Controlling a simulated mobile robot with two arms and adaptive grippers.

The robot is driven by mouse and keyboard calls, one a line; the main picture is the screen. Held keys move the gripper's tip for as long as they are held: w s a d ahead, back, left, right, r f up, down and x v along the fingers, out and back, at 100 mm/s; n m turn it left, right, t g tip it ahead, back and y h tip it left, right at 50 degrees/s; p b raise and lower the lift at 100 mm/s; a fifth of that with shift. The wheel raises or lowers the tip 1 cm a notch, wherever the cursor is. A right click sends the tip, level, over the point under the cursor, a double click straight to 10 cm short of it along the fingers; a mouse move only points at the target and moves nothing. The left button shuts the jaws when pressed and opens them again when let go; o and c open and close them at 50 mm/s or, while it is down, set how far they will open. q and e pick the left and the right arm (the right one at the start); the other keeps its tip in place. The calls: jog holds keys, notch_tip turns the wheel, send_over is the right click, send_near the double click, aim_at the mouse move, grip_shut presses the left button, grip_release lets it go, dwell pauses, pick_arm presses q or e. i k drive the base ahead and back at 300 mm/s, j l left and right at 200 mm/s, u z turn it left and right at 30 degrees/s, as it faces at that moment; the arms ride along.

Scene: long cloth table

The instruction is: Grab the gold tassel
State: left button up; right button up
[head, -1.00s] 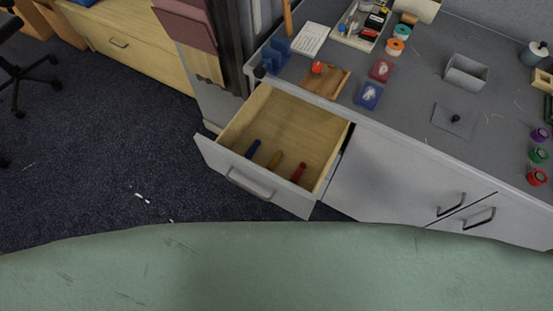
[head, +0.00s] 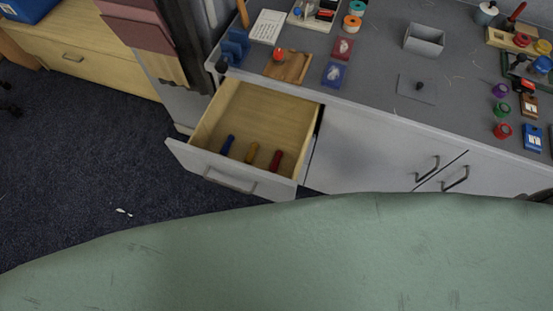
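The gold tassel (head: 252,152) lies inside an open drawer (head: 232,159), near its front panel. It looks like a small, slim gold piece. A blue one (head: 228,144) lies to its left and a red one (head: 276,160) to its right, with small gaps between them. Fine detail is too small to make out. Neither of my grippers is in view.
The drawer is pulled out below a grey counter (head: 385,75). On the counter are a wooden board (head: 296,69), a grey open box (head: 424,38), and several spools. A green surface (head: 280,260) fills the foreground.

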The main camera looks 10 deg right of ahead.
aim_at(250, 157)
jog(key=j+z, duration=0.35)
jog(key=k+j+z, duration=0.1)
jog(key=j+z, duration=0.2)
jog(key=j, duration=0.25)
jog(key=k+j+z, duration=0.15)
jog(key=j+z, duration=0.2)
jog(key=j, duration=0.15)
